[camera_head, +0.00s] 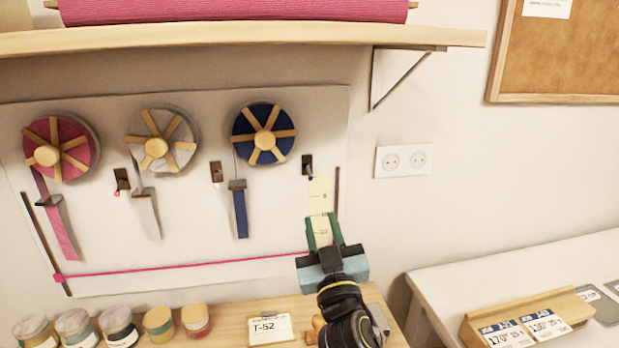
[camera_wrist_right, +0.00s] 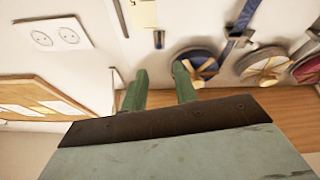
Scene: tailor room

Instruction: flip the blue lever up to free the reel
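The blue reel (camera_head: 263,133) with wooden spokes hangs on a pale wall panel, its blue ribbon (camera_head: 240,212) hanging down through a dark clip. The blue lever (camera_head: 307,166) is a small dark piece on the panel right of this reel; its tip seems to point down, but it is small. In the right wrist view a dark lever piece (camera_wrist_right: 158,38) shows near the blue reel (camera_wrist_right: 195,62). My right gripper (camera_head: 321,231) is below the lever, in front of the panel. Its green fingers (camera_wrist_right: 159,88) are apart with nothing between them. My left gripper is out of view.
A pink reel (camera_head: 60,150) and a white reel (camera_head: 160,143) with their own levers are to the left. A yellow measuring strip (camera_head: 320,195) is behind my fingertips. A shelf (camera_head: 240,38) juts out above. Jars and a T-52 card (camera_head: 270,329) stand below.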

